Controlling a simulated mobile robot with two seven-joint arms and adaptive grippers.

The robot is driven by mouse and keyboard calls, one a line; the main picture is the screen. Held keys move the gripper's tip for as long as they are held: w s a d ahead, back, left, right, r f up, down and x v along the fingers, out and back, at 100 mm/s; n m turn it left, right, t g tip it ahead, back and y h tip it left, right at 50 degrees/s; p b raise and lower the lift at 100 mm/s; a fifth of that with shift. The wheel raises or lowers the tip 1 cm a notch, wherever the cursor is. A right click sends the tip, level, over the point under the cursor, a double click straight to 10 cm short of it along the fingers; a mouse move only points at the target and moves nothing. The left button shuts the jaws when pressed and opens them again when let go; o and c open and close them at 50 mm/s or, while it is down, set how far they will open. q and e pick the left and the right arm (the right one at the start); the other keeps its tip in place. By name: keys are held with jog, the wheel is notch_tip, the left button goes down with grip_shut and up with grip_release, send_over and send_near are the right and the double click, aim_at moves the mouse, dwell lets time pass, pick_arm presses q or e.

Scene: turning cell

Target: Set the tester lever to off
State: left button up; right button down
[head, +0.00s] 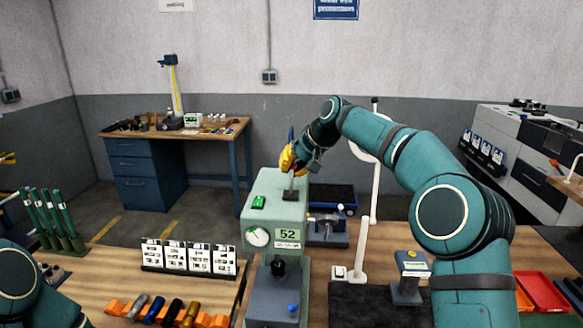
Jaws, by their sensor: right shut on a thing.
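The tester (262,215) is a pale green machine with a "52" label, standing on the bench in the middle of the head view. On its top is a dark block (290,195) with a thin lever (292,183) rising from it. My right gripper (287,160), with yellow fingers, is above the tester top and shut on the lever's upper part. The fingers hide much of the grip, and the lever looks about upright. My left arm shows at the lower left, but its gripper is out of view.
A green button (258,202) and a round dial (257,237) are on the tester. A white lamp post (362,248) stands to its right. White cards (189,257) and several tools in an orange rack (166,311) are to the left. Red trays (541,291) lie at the right.

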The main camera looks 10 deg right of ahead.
jog(key=shift+r, duration=0.2)
jog(key=c, duration=0.8)
grip_release()
jog(key=shift+d+f, duration=0.1)
jog(key=shift+c, duration=0.2)
jog(key=v, duration=1.2)
